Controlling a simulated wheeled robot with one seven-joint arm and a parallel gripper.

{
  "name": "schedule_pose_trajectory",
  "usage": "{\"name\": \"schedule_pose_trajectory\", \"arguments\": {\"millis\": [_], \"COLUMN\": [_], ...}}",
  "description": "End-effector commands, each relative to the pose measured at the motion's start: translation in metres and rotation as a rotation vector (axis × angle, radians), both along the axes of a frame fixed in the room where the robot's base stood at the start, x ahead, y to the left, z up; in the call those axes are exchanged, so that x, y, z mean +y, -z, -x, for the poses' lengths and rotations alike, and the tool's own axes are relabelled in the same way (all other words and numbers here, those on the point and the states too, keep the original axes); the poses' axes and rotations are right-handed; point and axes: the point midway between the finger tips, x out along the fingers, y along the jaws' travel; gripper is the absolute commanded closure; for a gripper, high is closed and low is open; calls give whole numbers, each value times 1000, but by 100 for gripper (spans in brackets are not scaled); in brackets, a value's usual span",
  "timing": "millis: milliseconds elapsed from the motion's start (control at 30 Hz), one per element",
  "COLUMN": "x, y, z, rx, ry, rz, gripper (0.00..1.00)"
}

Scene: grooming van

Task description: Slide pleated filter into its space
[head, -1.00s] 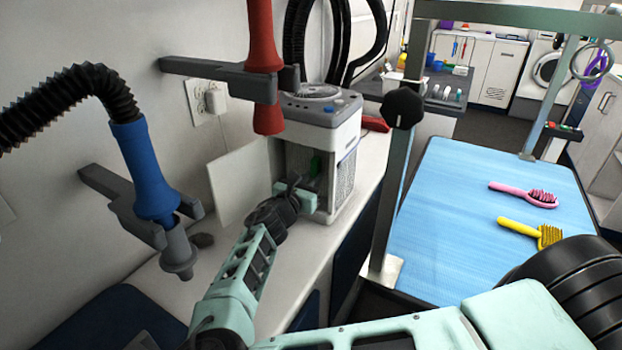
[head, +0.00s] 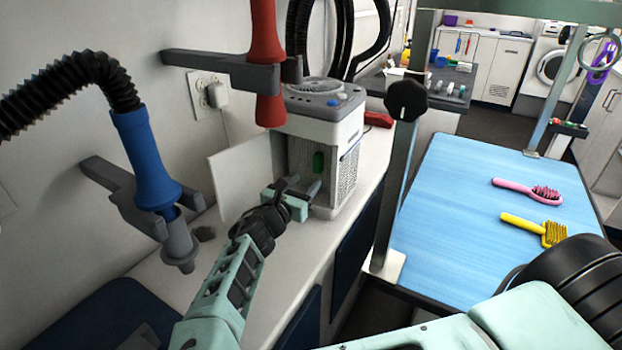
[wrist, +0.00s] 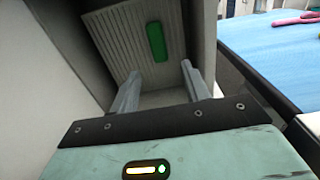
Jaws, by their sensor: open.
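The pleated filter (wrist: 120,58) is a grey ribbed panel with a green tab (wrist: 156,42). It stands inside the open front of the white and grey machine (head: 322,108), with walls on both sides of it. It also shows in the head view (head: 300,158), partly behind my gripper. I cannot tell how deep it sits. My gripper (head: 304,187) is open and empty in front of the opening, apart from the filter. In the wrist view my gripper (wrist: 160,78) points at the filter, below the green tab.
A white door panel (head: 238,182) stands open left of the machine. A red nozzle (head: 263,50) and a blue nozzle (head: 146,165) hang in wall holders near my arm. A blue-topped table (head: 450,210) with a pink brush and a yellow brush stands to the right.

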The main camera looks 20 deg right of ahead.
Motion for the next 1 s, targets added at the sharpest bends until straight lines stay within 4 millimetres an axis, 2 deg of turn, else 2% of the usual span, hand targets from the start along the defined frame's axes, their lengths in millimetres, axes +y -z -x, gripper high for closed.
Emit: {"name": "schedule_pose_trajectory", "arguments": {"millis": [33, 300, 533, 800, 867, 1000], "x": [11, 60, 87, 92, 87, 59], "y": [2, 2, 1, 1, 3, 20], "z": [8, 46, 67, 74, 75, 88], "rx": [0, 0, 1, 1, 7, 37], "ry": [-3, -3, -1, 6, 24, 127], "rz": [-4, -2, -1, -5, -26, -144], "gripper": [54, 54, 54, 54, 54, 54]}}
